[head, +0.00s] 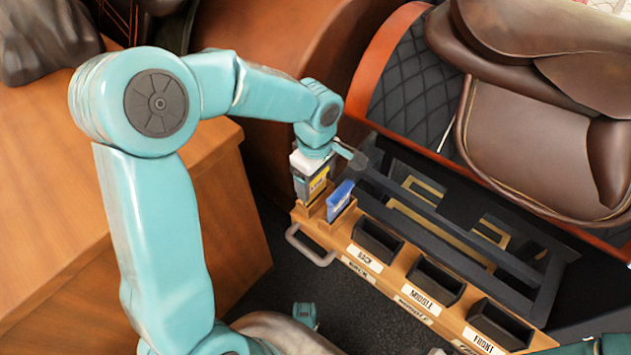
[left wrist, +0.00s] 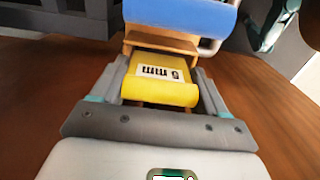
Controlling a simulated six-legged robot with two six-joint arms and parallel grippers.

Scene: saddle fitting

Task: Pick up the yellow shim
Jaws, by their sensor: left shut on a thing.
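The yellow shim (head: 319,181) is at the left end of the wooden rack, beside the blue shim (head: 340,196). In the left wrist view the yellow shim (left wrist: 160,90) carries a white label with dark "mm" lettering and lies between both fingers. My left gripper (head: 312,180) points down over the rack's end and is shut on the yellow shim. Wood shows just past the shim in the wrist view; I cannot tell whether the shim is still seated in its slot. The blue shim (left wrist: 180,14) is just beyond it. My right gripper is not in view.
The wooden rack (head: 400,292) has several black bins with white labels and a metal handle (head: 310,246) at its left end. A black slatted frame (head: 465,232) lies behind it. A brown saddle (head: 545,100) is at upper right, a wooden block (head: 215,200) at left.

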